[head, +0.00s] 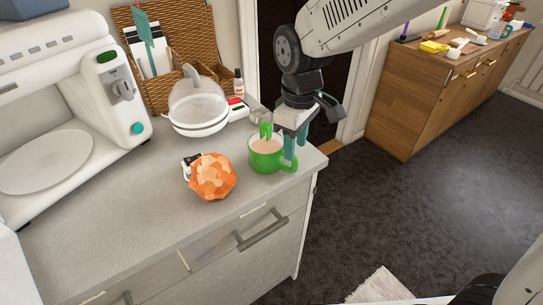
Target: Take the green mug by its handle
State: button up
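The green mug (266,160) stands upright near the right end of the grey counter, with a pale interior or filling. Its handle (291,166) points right, toward the counter's edge. A green upright piece (265,130) shows at the mug's back rim; I cannot tell whether it belongs to the mug. My gripper (294,154) comes down from above, just right of the mug and close to the handle. Its two teal fingers look apart, with the lower ends near or behind the handle. I cannot tell whether they touch the handle or straddle it.
An orange faceted object (213,177) sits left of the mug, close by. A white strainer-like bowl (198,118) and a wicker panel (170,50) are behind. A white oven-like appliance (122,105) stands left. The front counter (120,225) is clear.

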aim_at(293, 165)
notch_tip(293, 165, down, 7)
jog(key=shift+s+a+f, duration=0.1)
grip_shut()
dwell(0.3)
